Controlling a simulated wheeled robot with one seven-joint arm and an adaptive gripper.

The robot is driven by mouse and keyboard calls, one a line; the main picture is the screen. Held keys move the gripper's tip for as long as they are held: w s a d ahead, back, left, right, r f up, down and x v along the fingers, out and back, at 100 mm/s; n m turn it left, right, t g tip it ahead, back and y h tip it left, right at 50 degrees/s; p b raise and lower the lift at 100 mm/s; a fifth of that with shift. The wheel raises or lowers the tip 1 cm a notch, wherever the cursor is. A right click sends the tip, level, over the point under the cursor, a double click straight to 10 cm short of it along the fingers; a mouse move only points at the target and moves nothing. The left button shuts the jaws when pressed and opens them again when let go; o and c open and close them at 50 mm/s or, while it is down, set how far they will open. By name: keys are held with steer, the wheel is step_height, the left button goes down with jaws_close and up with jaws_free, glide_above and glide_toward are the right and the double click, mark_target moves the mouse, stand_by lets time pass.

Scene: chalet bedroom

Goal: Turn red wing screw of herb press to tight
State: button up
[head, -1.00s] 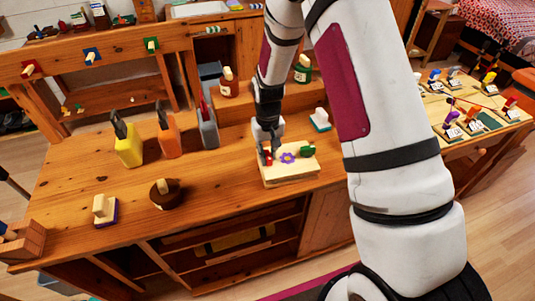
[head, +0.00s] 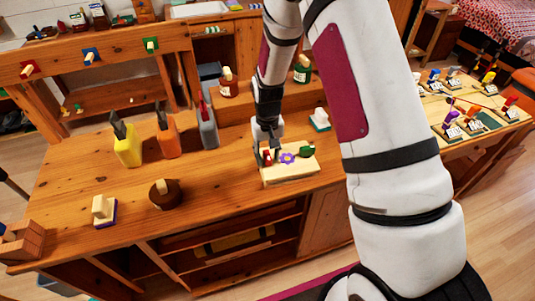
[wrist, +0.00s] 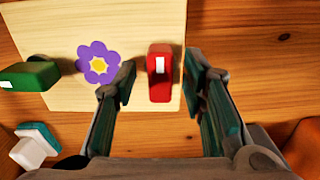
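The herb press (head: 293,174) is a pale wooden block with a purple flower on its top, lying on the wooden bench. Its red wing screw (wrist: 160,74) stands near one edge, with a white mark on its top. A green wing screw (wrist: 28,76) is on the other side of the flower, also with a white mark. My gripper (wrist: 161,64) is over the press with a finger on each side of the red wing screw. Gaps show between the screw and both fingers. In the head view my gripper (head: 268,154) partly hides the red screw.
A white-handled teal block (head: 320,119) stands just behind the press. Yellow (head: 127,150), orange (head: 168,144) and grey (head: 207,128) holders stand to the left. A round brown piece (head: 165,194) lies nearer the front. The bench between it and the press is clear.

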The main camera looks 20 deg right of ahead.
step_height(320, 180, up, 12)
stand_by(0.6)
step_height(320, 180, up, 10)
steer(key=t, duration=0.1)
glide_above(268, 155)
steer(key=s, duration=0.5)
steer(key=s+r+t, duration=0.2)
steer(key=s+r, duration=0.4)
steer(key=r, duration=0.1)
steer(key=s+r+t, duration=0.1)
steer(key=s+r, duration=0.1)
steer(key=s, duration=0.6)
steer(key=s+r+n+t, duration=0.1)
steer(key=s+r, duration=0.1)
steer(key=s, duration=0.6)
steer(key=shift+r, duration=0.4)
